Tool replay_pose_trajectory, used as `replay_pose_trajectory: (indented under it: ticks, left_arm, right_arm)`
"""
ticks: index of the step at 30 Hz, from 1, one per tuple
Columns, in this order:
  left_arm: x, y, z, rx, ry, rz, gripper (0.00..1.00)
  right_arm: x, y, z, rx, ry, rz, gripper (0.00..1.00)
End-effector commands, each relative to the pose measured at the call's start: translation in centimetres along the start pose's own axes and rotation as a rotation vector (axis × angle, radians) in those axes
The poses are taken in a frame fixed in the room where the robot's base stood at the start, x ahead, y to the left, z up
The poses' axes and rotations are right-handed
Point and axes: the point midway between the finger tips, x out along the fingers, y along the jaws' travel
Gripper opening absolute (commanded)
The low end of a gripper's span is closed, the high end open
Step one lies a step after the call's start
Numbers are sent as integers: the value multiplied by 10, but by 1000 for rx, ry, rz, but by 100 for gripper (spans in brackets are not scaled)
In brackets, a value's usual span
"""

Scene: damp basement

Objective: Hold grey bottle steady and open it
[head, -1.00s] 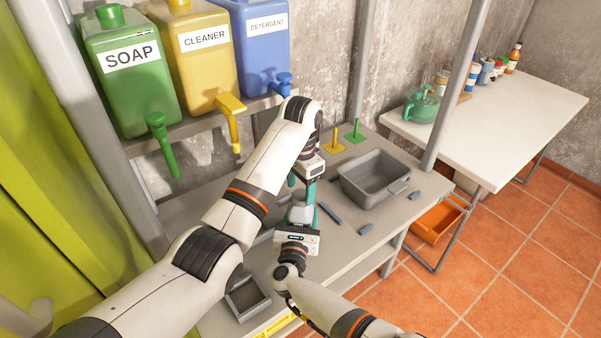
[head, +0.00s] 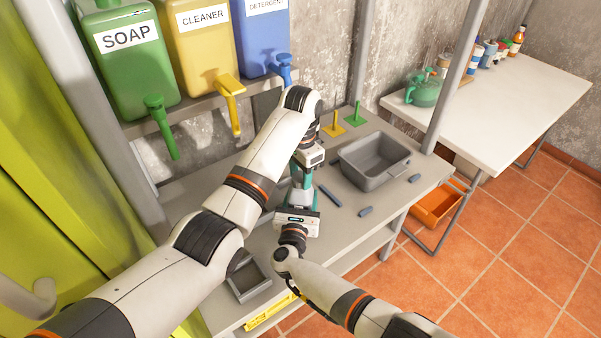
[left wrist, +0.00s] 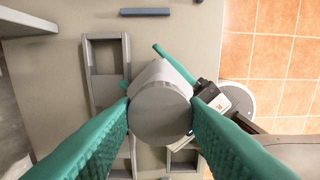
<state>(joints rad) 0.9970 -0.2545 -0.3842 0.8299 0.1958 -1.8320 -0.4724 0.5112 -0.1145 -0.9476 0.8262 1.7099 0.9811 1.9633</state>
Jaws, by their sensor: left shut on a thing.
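The grey bottle (head: 301,197) stands on the bench between my two grippers, mostly hidden in the head view. In the left wrist view its round grey top (left wrist: 160,112) faces the camera. My left gripper (head: 300,184) reaches down from above. Its teal fingers press on both sides of the top in the left wrist view (left wrist: 160,116), shut on it. My right gripper (head: 300,203) comes in low from the front, with a teal finger on each side of the bottle's lower part. Whether these fingers touch the bottle is hidden.
A large grey bin (head: 375,180) stands right of the bottle, a small grey tray (head: 248,293) at the front left. Small dark bars (head: 330,196) lie between. Yellow (head: 334,126) and green (head: 354,116) pegs stand behind. Soap, cleaner and detergent dispensers hang above. A white table (head: 500,105) is at right.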

Motion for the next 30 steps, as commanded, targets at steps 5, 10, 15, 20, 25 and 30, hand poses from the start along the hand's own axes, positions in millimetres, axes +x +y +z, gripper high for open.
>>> replay_pose_trajectory:
  ticks: [5,10,15,20,25,30]
  left_arm:
    - [0,-1,1,-133,-2,-1,12]
    - [-1,0,0,-264,-2,0,12]
    - [-1,0,1,-264,-3,0,12]
    - [-1,0,0,-263,-2,0,12]
    - [-1,0,0,-263,-2,0,12]
    - [-3,0,1,-262,-2,0,12]
  right_arm:
    - [0,0,1,-1,-2,0,0]
    - [0,0,1,-1,-2,0,0]
    - [0,0,1,-1,-2,0,0]
    - [0,0,1,-1,-2,0,0]
    - [0,0,1,-1,-2,0,0]
    - [0,0,1,-1,-2,0,0]
